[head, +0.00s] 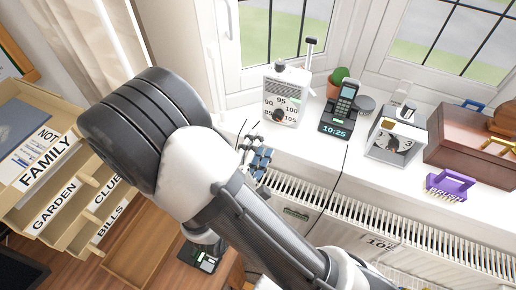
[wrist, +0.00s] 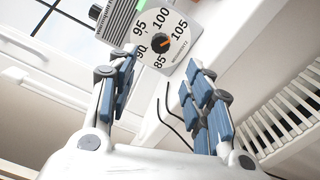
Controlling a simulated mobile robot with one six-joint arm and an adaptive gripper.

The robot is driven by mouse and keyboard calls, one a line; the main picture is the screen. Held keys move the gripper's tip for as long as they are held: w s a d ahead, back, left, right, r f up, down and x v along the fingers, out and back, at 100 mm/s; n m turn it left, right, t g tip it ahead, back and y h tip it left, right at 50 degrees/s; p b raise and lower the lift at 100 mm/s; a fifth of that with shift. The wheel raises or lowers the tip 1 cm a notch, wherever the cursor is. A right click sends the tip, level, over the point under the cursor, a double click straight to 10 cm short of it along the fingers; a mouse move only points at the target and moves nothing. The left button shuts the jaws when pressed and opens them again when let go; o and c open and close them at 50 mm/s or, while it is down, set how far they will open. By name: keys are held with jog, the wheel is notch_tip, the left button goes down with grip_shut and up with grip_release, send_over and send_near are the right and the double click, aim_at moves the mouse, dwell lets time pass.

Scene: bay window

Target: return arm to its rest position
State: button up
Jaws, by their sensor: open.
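My gripper (head: 260,160) shows blue finger pads in the head view, partly hidden behind my arm, near the front edge of the white window sill. In the wrist view my gripper (wrist: 163,88) is open, with its blue-padded fingers spread apart and nothing between them. Beyond the fingertips is a white device with a numbered dial (wrist: 160,42). In the head view this white dial device (head: 284,100) stands on the sill behind my gripper. My arm crosses the middle of the head view.
A cordless phone (head: 342,110), a cactus pot (head: 335,88), a silver box (head: 394,138), a purple brush (head: 449,186) and a brown case (head: 470,145) stand on the sill. A radiator (head: 430,250) is below. Labelled wooden trays (head: 60,190) are at left.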

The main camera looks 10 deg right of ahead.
jog(key=shift+s+a, duration=0.2)
jog(key=shift+s, duration=0.15)
dwell(0.3)
jog(key=s+d+r+m+g+h, duration=0.2)
jog(key=s+d+r+m+g, duration=0.2)
jog(key=d+g, duration=0.25)
jog(key=s+d+r+m+g+h, duration=0.25)
jog(key=s+d+m+g, duration=0.25)
jog(key=d, duration=0.3)
jog(key=s+r+m+g+y, duration=0.1)
jog(key=s+m+g+y, duration=0.3)
jog(key=s+y, duration=0.3)
jog(key=s+a+r+m+t+y, duration=0.1)
jog(key=a+r+t+y, duration=0.4)
jog(key=a+r+y, duration=0.1)
jog(key=shift+s+a+r+m+y, duration=0.2)
jog(key=shift+s+a+m+y, duration=0.2)
jog(key=shift+a+y, duration=0.45)
